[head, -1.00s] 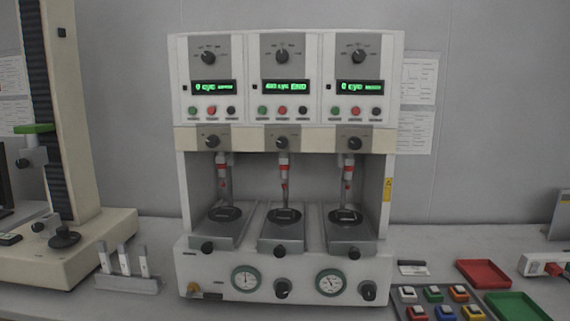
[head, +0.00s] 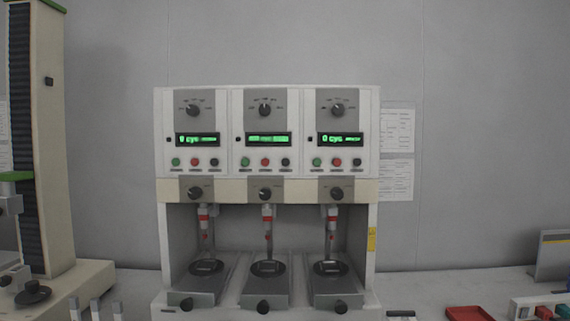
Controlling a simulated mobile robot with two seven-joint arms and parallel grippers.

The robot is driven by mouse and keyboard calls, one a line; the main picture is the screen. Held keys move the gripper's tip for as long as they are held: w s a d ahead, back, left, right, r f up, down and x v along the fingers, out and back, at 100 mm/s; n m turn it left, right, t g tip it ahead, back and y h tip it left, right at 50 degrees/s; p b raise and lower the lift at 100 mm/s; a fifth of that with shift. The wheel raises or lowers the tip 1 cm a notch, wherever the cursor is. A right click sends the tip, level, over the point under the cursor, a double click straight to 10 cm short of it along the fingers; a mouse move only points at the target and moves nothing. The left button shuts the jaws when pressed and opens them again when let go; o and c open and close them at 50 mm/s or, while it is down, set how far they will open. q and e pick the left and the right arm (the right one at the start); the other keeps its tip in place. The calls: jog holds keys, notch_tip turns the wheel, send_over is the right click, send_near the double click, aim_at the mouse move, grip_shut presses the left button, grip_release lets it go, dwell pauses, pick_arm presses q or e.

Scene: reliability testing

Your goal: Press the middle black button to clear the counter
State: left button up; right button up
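The white three-station testing machine (head: 368,215) stands on the bench in the middle of the head view. Each station has a green-lit display and a row of green, red and black buttons. The middle station's black button (head: 286,162) is at the right end of its row, below the middle display (head: 268,139). The middle display is lit, but its text is blurred. The left display (head: 197,139) and right display (head: 340,139) each seem to read "0 cyc". Neither of my grippers is in view.
A tall beige test stand (head: 40,150) rises at the left. A red tray (head: 468,313) and a white power strip (head: 540,306) lie at the lower right. Papers (head: 397,180) hang on the wall. The space before the machine's panel looks clear.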

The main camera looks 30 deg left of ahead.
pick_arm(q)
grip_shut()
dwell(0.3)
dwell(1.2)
